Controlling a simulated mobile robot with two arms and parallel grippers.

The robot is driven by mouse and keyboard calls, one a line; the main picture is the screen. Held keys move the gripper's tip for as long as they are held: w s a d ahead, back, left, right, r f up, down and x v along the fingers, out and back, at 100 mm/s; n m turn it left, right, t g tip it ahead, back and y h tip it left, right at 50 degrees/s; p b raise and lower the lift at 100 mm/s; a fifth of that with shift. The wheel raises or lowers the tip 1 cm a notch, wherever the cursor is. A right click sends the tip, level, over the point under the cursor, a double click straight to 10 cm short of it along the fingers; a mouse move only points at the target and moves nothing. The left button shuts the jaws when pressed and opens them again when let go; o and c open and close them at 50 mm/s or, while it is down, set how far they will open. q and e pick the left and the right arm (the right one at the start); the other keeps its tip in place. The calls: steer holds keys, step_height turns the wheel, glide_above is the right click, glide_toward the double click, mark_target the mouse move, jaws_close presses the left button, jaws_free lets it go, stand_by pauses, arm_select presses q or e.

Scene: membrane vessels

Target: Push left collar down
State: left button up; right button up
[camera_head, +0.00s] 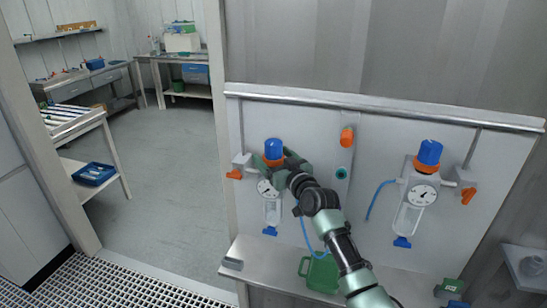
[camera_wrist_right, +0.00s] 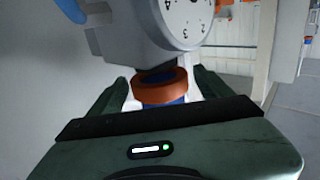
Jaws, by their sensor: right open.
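The left vessel unit hangs on the wall panel, with a blue cap (camera_head: 273,146) on top and an orange collar (camera_head: 268,161) under it. Its gauge (camera_head: 267,188) and clear bowl (camera_head: 271,212) are below. My right gripper (camera_head: 276,158) is at the cap and collar, with fingers on either side. In the right wrist view, which looks upside down, the orange collar (camera_wrist_right: 160,84) and part of the blue cap (camera_wrist_right: 165,104) lie between the open fingers. I cannot tell whether the fingers touch them. My left gripper is not in view.
A second unit with a blue cap (camera_head: 429,152) and a gauge (camera_head: 423,196) hangs at the right. An orange valve handle (camera_head: 234,174) sits left of the left unit. A green jug (camera_head: 320,273) stands on the shelf below. A rail (camera_head: 380,106) runs above.

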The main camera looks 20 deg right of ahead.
jaws_close()
steer(key=shift+f+b, duration=0.9)
steer(key=shift+f, duration=0.05)
steer(key=shift+c, duration=0.3)
jaws_free()
steer(key=shift+o, duration=0.3)
steer(key=shift+r, duration=0.1)
